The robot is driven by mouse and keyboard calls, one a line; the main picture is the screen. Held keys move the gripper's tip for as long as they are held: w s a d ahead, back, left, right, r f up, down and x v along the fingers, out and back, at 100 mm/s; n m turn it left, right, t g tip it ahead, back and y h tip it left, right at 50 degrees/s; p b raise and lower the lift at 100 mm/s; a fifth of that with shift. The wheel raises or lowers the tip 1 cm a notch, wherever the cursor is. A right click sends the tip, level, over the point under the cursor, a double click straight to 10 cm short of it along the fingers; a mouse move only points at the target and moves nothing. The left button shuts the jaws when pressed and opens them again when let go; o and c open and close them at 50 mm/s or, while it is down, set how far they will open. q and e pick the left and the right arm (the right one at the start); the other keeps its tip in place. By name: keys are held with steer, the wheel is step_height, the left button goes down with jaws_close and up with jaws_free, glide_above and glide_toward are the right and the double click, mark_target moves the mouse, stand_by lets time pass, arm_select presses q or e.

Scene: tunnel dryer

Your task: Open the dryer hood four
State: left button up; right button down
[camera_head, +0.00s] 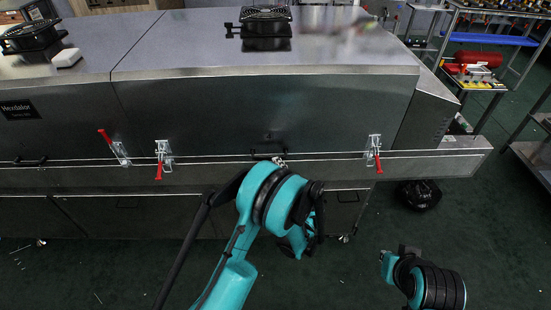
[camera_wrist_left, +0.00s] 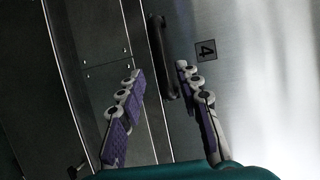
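The dryer hood four (camera_head: 270,105) is a shut steel cover on the right part of the dryer. Its front handle (camera_head: 266,155) is a dark bar low on the front face. In the left wrist view, the handle (camera_wrist_left: 160,50) stands beside a "4" label (camera_wrist_left: 206,50). My left gripper (camera_wrist_left: 158,74) is open, with the handle's lower end in the gap between its fingers; contact cannot be told. In the head view, my arm largely hides this gripper (camera_head: 281,159). My right gripper (camera_head: 396,257) is at the lower right, away from the dryer; its fingers are unclear.
Red-handled latches (camera_head: 159,163) (camera_head: 375,155) flank the handle with red levers downward. Another latch (camera_head: 116,147) farther left has its lever raised. A black vent (camera_head: 265,22) stands on the hood. Shelving (camera_head: 480,60) stands at the right.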

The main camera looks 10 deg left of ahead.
mark_target(270, 158)
arm_select(q)
steer(key=b+x, duration=0.2)
steer(key=x, duration=0.5)
steer(key=shift+w+a, duration=0.15)
steer(key=shift+a, duration=0.05)
jaws_close()
